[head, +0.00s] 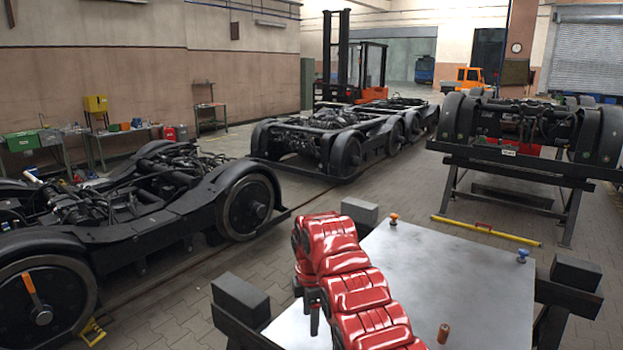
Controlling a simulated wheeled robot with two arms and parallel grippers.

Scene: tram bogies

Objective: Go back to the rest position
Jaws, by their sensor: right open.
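My right arm, in red covers, reaches over a grey metal plate (440,262) from the bottom of the head view. My right gripper (313,306) is dark and points down near the plate's left side, partly hidden by the arm. It is open, and nothing shows between its fingers. My left gripper is not in view.
On the plate stand an orange knob (393,219), a blue knob (522,256) and a small orange-brown cylinder (443,334). Dark blocks (240,299) flank it. A bogie (140,205) stands left. A yellow bar (486,230) lies behind the plate.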

